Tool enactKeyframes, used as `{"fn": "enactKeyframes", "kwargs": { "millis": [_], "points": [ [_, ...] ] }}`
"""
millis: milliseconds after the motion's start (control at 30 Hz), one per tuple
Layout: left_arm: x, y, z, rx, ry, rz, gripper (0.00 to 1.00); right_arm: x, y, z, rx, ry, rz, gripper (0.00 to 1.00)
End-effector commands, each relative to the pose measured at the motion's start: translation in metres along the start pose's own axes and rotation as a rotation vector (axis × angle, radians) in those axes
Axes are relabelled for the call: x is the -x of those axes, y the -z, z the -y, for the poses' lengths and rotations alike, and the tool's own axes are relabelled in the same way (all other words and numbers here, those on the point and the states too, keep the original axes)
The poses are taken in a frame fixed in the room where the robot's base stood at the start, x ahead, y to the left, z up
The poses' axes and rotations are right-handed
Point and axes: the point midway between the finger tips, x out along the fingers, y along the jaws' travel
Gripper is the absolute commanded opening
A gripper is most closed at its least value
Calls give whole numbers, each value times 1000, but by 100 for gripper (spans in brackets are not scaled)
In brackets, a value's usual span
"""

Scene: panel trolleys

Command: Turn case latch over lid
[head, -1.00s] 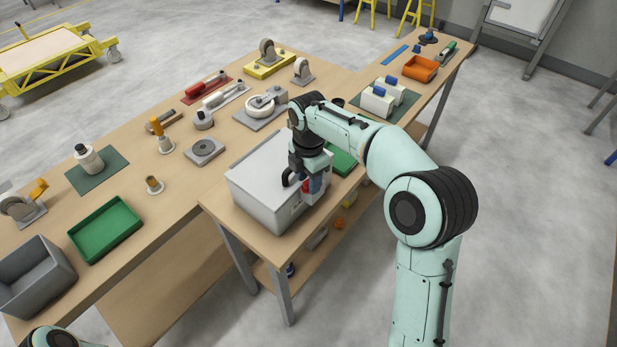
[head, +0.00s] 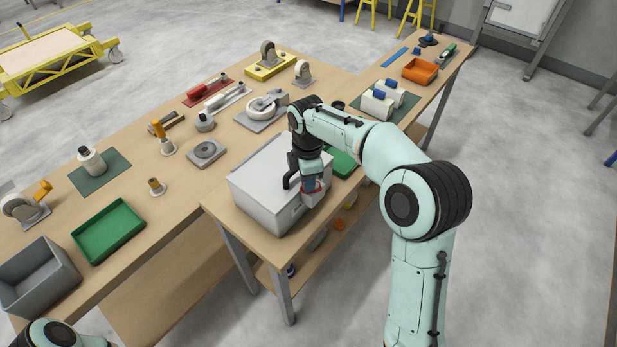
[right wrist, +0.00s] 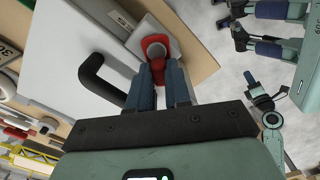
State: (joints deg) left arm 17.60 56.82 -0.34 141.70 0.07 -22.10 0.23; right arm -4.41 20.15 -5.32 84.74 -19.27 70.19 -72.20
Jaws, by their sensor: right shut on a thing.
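The grey case (head: 258,192) sits with its lid down on the near end of the wooden table. A black handle (head: 290,172) stands on its lid and also shows in the right wrist view (right wrist: 91,75). The red latch (head: 319,187) is at the case's right side, partly hidden by my fingers. In the right wrist view the red latch (right wrist: 154,47) lies between the blue fingertips. My right gripper (head: 310,184) is shut on the latch, its fingers (right wrist: 158,78) pointing down at it. My left gripper is not in view.
A green tray (head: 343,161) lies just behind the case. White blocks with blue tops (head: 377,104) stand farther back. The longer bench at left holds casters, a green tray (head: 108,231) and a grey bin (head: 38,276). A lower shelf holds small parts.

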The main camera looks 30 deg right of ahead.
Motion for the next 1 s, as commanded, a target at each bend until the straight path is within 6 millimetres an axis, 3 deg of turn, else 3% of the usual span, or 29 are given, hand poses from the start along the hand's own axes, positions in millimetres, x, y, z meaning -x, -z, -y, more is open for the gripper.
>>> {"fn": "enactKeyframes", "kwargs": {
  "millis": [400, 1000],
  "points": [
    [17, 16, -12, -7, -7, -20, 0, 2, -1, -9, -397, -2, -1, 0],
    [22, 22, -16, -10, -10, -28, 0, 1, -7, -16, -859, -3, -1, 0]
  ]
}}
